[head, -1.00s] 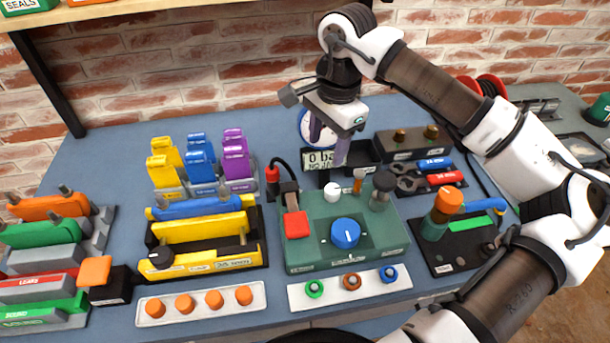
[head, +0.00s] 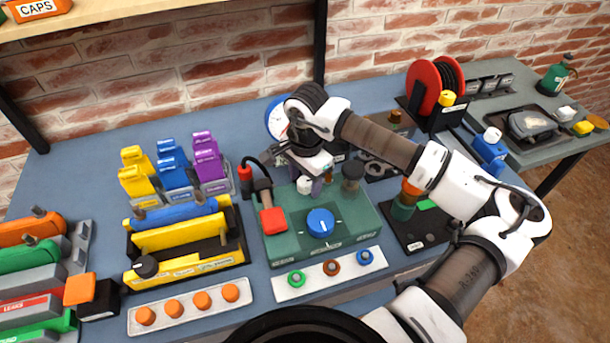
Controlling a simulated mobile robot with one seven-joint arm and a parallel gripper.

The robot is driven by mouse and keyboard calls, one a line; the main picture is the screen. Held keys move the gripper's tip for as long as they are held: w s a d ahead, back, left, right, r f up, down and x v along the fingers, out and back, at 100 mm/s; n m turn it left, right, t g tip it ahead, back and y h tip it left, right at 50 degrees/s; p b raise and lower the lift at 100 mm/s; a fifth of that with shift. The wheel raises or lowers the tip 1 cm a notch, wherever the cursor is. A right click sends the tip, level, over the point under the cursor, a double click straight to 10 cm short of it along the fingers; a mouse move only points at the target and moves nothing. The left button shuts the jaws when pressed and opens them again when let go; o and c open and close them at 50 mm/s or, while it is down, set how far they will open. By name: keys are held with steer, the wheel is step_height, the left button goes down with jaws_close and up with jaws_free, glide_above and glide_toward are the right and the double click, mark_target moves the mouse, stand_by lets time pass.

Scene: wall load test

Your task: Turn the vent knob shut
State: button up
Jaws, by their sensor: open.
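A green box (head: 290,240) sits on the blue-grey bench. Its top carries a large blue knob (head: 320,222), a red square button (head: 273,221), a small white knob (head: 304,185) and a dark grey cylinder (head: 352,176). I cannot read which one is the vent knob. My gripper (head: 311,183) is open and points down over the back edge of the green box, close to the white knob. Its fingers are partly hidden, and I cannot tell whether they touch anything. A small brown knob beside the dark cylinder is mostly hidden.
A white strip with green, brown and blue rings (head: 330,274) lies in front of the box. A yellow-black tray (head: 190,267) stands to the left. A black cable with a red plug (head: 245,176) rises at the box's back left. A red reel (head: 423,86) stands at the back right.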

steer(key=shift+f, duration=0.25)
steer(key=c, duration=1)
